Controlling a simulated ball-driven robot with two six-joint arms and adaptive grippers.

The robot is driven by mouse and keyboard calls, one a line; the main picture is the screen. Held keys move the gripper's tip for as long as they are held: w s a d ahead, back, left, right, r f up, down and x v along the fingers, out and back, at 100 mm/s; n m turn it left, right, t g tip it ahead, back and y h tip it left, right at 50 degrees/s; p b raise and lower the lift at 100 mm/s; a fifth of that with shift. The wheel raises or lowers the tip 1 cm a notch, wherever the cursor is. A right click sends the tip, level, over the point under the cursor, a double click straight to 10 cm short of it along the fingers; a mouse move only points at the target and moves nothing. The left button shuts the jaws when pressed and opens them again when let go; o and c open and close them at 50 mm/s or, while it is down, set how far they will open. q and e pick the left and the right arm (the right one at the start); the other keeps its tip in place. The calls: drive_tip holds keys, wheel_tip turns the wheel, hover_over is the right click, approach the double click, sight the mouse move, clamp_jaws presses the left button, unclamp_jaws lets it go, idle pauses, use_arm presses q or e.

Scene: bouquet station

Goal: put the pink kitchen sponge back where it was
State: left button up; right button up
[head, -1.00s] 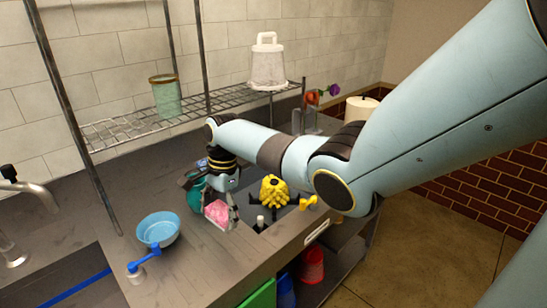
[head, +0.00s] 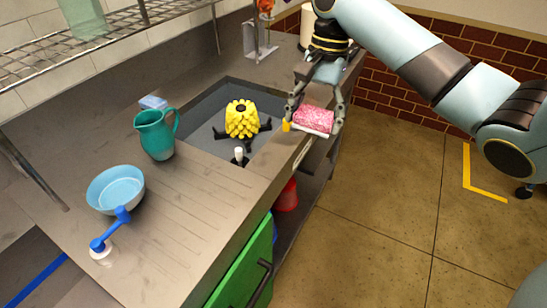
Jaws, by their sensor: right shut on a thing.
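The pink sponge (head: 314,120) is a speckled pink block with a pale underside. My right gripper (head: 316,116) is shut on it and holds it near the counter's front edge, right of the sink. The sponge looks to be above the counter edge, close to a small yellow thing (head: 287,126) that it and the gripper partly hide. My left gripper is not in view.
The dark sink (head: 200,130) holds a yellow knobbly object (head: 241,119). A teal jug (head: 156,135), a blue sponge-like block (head: 153,102), a light blue bowl (head: 116,188) and a blue-handled brush (head: 109,232) stand left. A green cabinet door (head: 243,268) stands open below.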

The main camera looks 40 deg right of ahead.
drive_tip(key=shift+s+d+f, duration=0.15)
drive_tip(key=shift+s+f, duration=0.15)
drive_tip(key=shift+f, duration=0.45)
hover_over(262, 164)
drive_tip(key=f, duration=0.4)
drive_tip(key=d+f, duration=0.1)
drive_tip(key=f, duration=0.1)
drive_tip(key=shift+s+f+b, duration=0.1)
drive_tip(key=shift+s+b, duration=0.1)
drive_tip(key=shift+b, duration=0.1)
drive_tip(key=shift+w+a+f, duration=0.2)
drive_tip(key=shift+a, duration=0.05)
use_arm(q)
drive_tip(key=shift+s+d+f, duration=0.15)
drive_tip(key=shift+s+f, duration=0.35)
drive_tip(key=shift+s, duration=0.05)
use_arm(e)
drive_tip(key=shift+f, duration=2.05)
drive_tip(key=o, duration=1.1)
drive_tip(key=shift+f, duration=0.1)
